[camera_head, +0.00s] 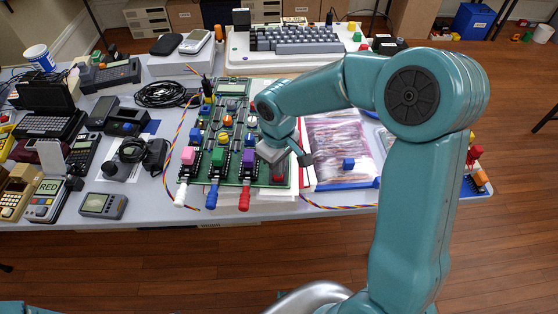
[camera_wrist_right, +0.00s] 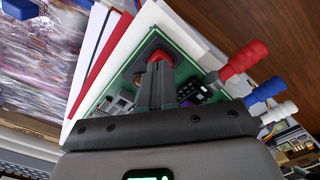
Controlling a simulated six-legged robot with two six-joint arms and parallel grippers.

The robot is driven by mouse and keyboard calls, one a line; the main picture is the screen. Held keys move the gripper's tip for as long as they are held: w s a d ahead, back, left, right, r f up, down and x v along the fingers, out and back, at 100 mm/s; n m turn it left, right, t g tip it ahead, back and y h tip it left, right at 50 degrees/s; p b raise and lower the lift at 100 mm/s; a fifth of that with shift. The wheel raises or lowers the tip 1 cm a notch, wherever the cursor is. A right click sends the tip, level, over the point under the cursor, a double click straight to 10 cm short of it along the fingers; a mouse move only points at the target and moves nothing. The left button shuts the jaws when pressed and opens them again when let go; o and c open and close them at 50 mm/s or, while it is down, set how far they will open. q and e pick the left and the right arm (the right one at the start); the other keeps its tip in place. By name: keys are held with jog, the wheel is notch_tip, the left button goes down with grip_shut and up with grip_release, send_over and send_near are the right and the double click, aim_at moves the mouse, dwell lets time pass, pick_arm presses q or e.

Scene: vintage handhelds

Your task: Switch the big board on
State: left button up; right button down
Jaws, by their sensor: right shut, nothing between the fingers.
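The big green circuit board (camera_head: 228,182) lies on the table in the head view, covered with coloured blocks, knobs and wires. Its corner also shows in the right wrist view (camera_wrist_right: 118,84). A red switch (camera_wrist_right: 158,56) in a dark housing sits near that corner. My right gripper (camera_head: 270,153) is over the board's right side, its fingers mostly hidden in the head view. In the wrist view the right gripper (camera_wrist_right: 157,78) is shut and empty, its tips at the red switch; whether they touch is unclear. My left gripper is not in view.
Red, blue and white handles (camera_head: 244,197) stick out from the board's front edge. A clear bag (camera_head: 340,140) with a blue block lies to the right. A keyboard computer (camera_head: 297,40) stands behind. Several handhelds crowd the left; the front table strip is mostly bare.

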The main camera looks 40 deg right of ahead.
jog(key=shift+f+b, duration=0.3)
jog(key=shift+f, duration=0.15)
jog(key=shift+r, duration=0.1)
notch_tip(320, 180, up, 6)
jog(key=p, duration=0.4)
jog(key=shift+p, duration=0.35)
dwell(0.4)
